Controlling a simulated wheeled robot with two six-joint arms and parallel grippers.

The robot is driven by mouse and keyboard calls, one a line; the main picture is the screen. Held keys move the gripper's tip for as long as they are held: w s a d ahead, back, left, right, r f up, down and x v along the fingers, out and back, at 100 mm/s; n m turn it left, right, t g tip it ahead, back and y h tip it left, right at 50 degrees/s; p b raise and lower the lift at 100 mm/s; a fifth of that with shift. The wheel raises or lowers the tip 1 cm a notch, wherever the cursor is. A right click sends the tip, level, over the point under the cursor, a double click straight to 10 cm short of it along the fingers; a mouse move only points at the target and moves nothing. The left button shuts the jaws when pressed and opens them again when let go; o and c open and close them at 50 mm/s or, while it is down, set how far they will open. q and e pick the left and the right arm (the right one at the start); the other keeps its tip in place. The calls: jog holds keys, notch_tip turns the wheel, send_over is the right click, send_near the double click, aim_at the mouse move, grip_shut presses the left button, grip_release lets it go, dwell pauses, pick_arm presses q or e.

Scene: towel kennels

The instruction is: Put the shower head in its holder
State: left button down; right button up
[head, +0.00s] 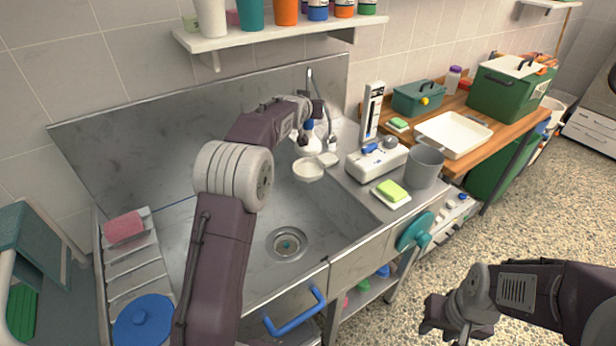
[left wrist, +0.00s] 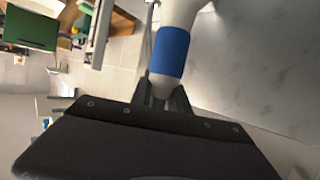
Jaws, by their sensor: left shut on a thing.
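The shower head is white with a blue band (left wrist: 170,52). In the left wrist view my left gripper (left wrist: 163,95) is shut on its white handle end, just below the band. In the head view my left arm reaches over the sink, with the left gripper (head: 314,112) at its back right. The blue band and white part of the shower head (head: 307,138) show just below that gripper. A thin metal post stands right behind the gripper; I cannot tell whether it is the holder. My right gripper (head: 446,325) appears open and empty, over the floor at lower right.
A white round dish (head: 308,170) lies below the shower head at the sink's right side. A white scale (head: 377,160), a grey cup (head: 424,167) and a green sponge (head: 391,190) crowd the right ledge. A loaded shelf (head: 270,32) hangs above. The sink basin (head: 260,215) has free room.

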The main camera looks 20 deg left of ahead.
pick_arm(q)
jog(key=shift+f, duration=0.1)
jog(key=shift+f+b, duration=1.25)
jog(key=shift+f, duration=0.2)
jog(key=shift+f+b, duration=0.95)
jog(key=shift+f+b, duration=0.9)
jog(key=shift+f, duration=0.25)
